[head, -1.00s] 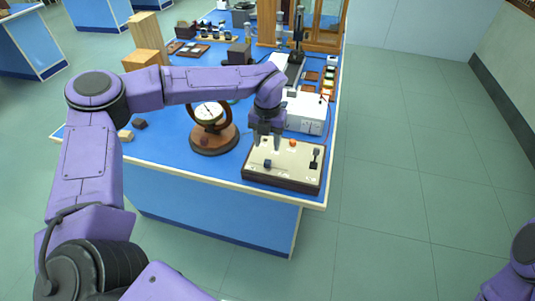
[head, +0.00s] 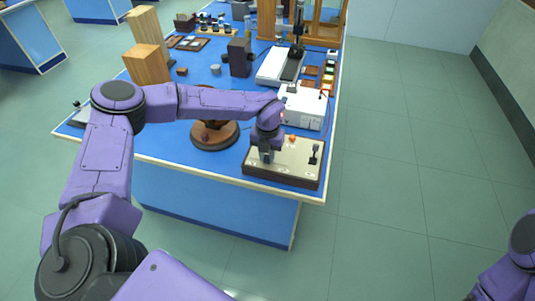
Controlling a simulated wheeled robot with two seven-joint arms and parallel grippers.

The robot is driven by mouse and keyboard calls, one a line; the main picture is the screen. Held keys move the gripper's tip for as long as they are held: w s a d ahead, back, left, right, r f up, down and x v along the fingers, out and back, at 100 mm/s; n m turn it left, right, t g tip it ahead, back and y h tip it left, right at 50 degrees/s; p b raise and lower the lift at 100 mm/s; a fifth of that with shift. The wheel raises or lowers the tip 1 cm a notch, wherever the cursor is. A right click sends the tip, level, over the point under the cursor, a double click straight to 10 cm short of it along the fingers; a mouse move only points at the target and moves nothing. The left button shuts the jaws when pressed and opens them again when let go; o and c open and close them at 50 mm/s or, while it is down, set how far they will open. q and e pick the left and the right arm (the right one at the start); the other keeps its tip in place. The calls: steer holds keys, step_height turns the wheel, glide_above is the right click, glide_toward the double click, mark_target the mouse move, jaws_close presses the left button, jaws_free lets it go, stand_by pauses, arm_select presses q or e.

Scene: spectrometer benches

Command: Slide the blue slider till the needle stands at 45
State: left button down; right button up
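The control box (head: 290,172) has a cream top and dark sides and sits at the table's near right corner. My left gripper (head: 268,157) points down over the left part of its top, where the blue slider knob was seen earlier. The gripper now hides the knob, and I cannot tell whether the fingers are apart or closed on it. The round dial on its brown wooden stand (head: 214,135) is just left of the box. My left forearm covers the dial face, so the needle cannot be read. My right gripper is outside the picture.
An orange-red knob (head: 292,138) and a black lever (head: 314,154) are on the same box. A white instrument (head: 303,107) stands close behind it. Wooden blocks (head: 147,63) stand farther back left. The floor to the right is clear.

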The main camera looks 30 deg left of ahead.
arm_select(q)
steer(key=shift+d+f+b, duration=0.1)
steer(key=shift+d+b, duration=0.05)
steer(key=shift+b, duration=0.2)
steer(key=shift+w, duration=0.1)
steer(key=shift+d, duration=0.1)
steer(key=c, duration=1)
jaws_free()
steer(key=shift+o, duration=0.2)
step_height(320, 180, up, 11)
steer(key=b, duration=0.2)
